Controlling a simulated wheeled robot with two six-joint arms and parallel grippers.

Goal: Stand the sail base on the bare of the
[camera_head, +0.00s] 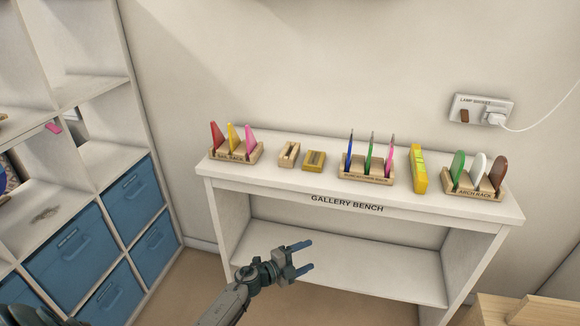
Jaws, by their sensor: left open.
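Two small slotted blocks lie between the racks on the white gallery bench (280,177). One is a pale wooden block (288,155), the other a more yellow block (314,161). I cannot tell which, if either, is the sail base. The sail rack (236,155) at the bench's left end holds a red, a yellow and a pink sail piece. My left gripper (306,257) is open and empty, in front of the bench and below its top, apart from everything. My right gripper is not in view.
A middle rack (366,176) holds blue, green and pink upright pieces. A yellow-green box (418,169) stands beside it, then the arch rack (473,192). A wall socket (481,110) has a white cord. Shelving with blue bins (132,198) stands left. The bench's front strip is clear.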

